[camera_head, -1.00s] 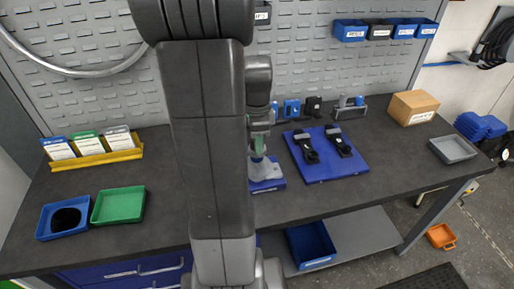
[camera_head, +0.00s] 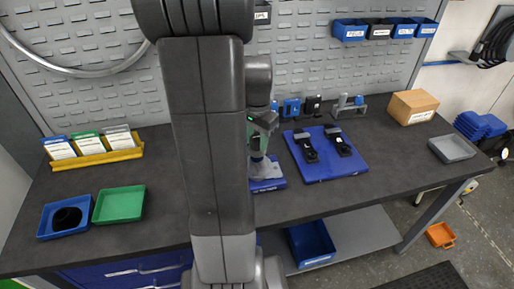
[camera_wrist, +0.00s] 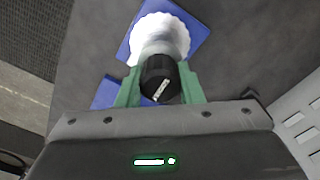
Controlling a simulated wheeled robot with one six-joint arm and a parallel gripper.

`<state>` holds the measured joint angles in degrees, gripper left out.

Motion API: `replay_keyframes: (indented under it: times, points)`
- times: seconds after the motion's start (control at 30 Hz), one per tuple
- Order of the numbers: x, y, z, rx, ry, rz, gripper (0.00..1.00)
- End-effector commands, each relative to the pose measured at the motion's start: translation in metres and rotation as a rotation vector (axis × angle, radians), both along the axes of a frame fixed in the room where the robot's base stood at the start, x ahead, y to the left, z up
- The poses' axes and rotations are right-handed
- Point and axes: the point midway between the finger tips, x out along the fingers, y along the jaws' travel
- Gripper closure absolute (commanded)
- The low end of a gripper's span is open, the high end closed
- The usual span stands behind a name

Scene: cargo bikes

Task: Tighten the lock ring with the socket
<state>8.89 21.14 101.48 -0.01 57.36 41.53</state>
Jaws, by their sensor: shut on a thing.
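My gripper (camera_wrist: 160,88) is shut on the socket (camera_wrist: 159,82), a dark round-topped tool with a pale mark, held between the green fingers. Below it in the wrist view is a pale, scalloped round part (camera_wrist: 163,30) on a blue base (camera_wrist: 200,42). The socket's lower end appears over the middle of that part. I cannot tell whether they touch, and the lock ring is hidden. In the head view my gripper (camera_head: 257,143) is above a grey fixture (camera_head: 268,168) on a small blue base (camera_head: 272,185), partly behind my arm.
A blue tray (camera_head: 48,228) with a black ring and a green tray (camera_head: 120,205) stand at the left. A cardboard box (camera_head: 413,106) and grey tray (camera_head: 453,148) are at the right.

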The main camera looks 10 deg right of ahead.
Motion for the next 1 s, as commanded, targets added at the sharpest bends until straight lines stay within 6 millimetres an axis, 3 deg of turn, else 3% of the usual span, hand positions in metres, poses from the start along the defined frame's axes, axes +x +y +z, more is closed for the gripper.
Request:
replay_keyframes:
  times: [0.43,1.0]
  points:
    - [-0.0001,0.0001,0.0003,0.001,0.001,0.456,1.00]
    - [0.0003,-0.0001,0.0002,0.000,0.000,0.525,1.00]
